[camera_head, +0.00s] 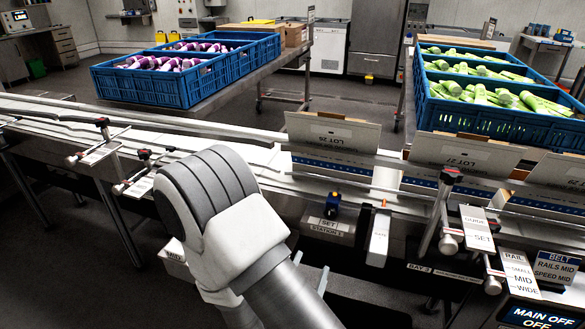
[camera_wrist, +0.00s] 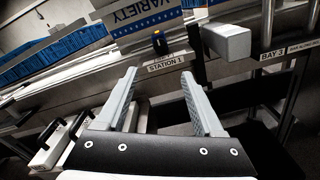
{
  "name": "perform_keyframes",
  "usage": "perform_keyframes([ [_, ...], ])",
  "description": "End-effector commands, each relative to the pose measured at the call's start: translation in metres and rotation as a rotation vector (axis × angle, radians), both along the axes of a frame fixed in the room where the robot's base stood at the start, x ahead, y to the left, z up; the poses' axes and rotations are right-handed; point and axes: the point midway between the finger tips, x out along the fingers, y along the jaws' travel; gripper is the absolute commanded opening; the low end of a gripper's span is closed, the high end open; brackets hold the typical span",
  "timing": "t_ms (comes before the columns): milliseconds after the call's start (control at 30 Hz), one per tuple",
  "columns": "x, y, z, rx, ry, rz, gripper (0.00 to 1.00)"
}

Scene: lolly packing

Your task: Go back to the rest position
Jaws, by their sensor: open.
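My gripper (camera_wrist: 164,98) is open and empty in the wrist view. In the head view my arm covers the lower middle of the picture, in front of the conveyor (camera_head: 228,139). The fingers are mostly hidden there behind my arm. Nothing is between the fingers.
Open boxes (camera_head: 333,137) stand along the conveyor. A blue crate of purple-and-white lollies (camera_head: 150,90) stands at the back left, and a blue crate of green ones (camera_head: 475,118) at the right. Rail brackets and knobs (camera_head: 450,240) stick out from the conveyor's front.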

Motion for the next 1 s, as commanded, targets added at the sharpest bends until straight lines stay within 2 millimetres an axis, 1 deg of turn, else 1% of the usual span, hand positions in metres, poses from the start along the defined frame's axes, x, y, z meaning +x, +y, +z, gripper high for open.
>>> perform_keyframes([
  [67, 0.001, -0.004, 0.004, 0.004, -0.006, -0.019, 0.69],
  [167, 0.002, -0.018, 0.017, 0.018, -0.024, -0.093, 0.69],
  [267, 0.0, -0.043, 0.037, 0.048, -0.05, -0.223, 0.69],
  [300, -0.003, -0.056, 0.046, 0.064, -0.061, -0.287, 0.69],
  [367, -0.009, -0.074, 0.059, 0.096, -0.074, -0.385, 0.69],
  [500, -0.029, -0.112, 0.081, 0.183, -0.093, -0.605, 0.69],
  [600, -0.047, -0.134, 0.093, 0.265, -0.1, -0.753, 0.69],
  [700, -0.068, -0.151, 0.1, 0.359, -0.102, -0.894, 0.69],
  [833, -0.094, -0.166, 0.106, 0.503, -0.1, -1.059, 0.69],
  [1000, -0.125, -0.171, 0.108, 0.728, -0.093, -1.242, 0.69],
])
